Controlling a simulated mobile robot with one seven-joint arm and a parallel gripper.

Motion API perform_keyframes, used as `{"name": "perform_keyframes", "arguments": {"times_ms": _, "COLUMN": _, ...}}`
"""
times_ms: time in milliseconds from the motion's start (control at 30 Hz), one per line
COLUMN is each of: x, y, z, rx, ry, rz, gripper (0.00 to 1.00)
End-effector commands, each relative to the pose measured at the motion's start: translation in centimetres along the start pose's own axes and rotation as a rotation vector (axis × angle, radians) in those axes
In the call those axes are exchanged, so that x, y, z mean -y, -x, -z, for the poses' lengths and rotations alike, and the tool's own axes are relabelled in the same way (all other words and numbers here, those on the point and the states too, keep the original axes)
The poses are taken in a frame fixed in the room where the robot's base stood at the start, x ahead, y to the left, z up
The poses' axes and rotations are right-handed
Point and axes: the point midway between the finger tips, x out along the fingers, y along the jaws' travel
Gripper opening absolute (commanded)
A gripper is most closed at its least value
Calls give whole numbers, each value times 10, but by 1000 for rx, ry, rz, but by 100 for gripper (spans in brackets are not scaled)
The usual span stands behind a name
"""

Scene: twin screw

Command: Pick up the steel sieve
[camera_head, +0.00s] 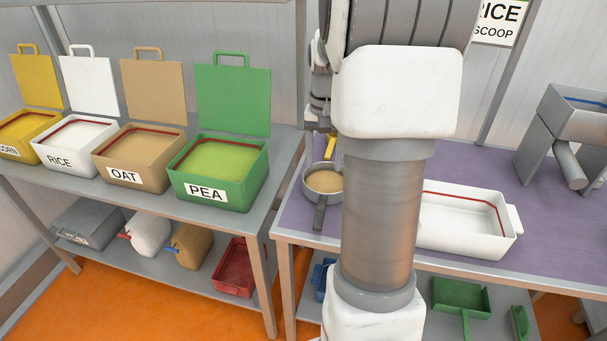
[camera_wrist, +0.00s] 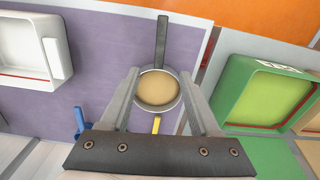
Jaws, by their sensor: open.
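The steel sieve (camera_head: 319,194) is a round grey pan with a straight dark handle, on the purple bench top near its left end. Its inside looks tan; I cannot tell whether that is grain or mesh. In the wrist view the sieve (camera_wrist: 161,42) lies with its handle pointing up, away from my gripper's base. My gripper (camera_wrist: 159,76) is open, with one finger on each side of the round pan. I cannot tell whether the fingers touch the rim. In the head view my arm hides most of the gripper.
A white tray (camera_head: 461,244) sits right of my arm on the purple bench (camera_head: 470,176). A green PEA bin (camera_head: 229,195) stands on the left bench across a gap. A yellow item (camera_wrist: 156,125) and a blue item (camera_wrist: 82,122) lie near the sieve. A grey metal stand (camera_head: 547,137) is far right.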

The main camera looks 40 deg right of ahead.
Motion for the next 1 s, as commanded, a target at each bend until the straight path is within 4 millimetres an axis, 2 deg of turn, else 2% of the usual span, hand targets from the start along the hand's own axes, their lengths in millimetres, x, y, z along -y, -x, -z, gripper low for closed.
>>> {"name": "perform_keyframes", "arguments": {"times_ms": 500, "x": 0, "y": -103, "z": -2, "rx": 5, "ry": 2, "rz": 0, "gripper": 62}}
{"name": "perform_keyframes", "arguments": {"times_ms": 767, "x": 0, "y": -122, "z": -1, "rx": 1, "ry": 2, "rz": 0, "gripper": 62}}
{"name": "perform_keyframes", "arguments": {"times_ms": 1000, "x": 1, "y": -158, "z": -3, "rx": 4, "ry": 2, "rz": 0, "gripper": 62}}
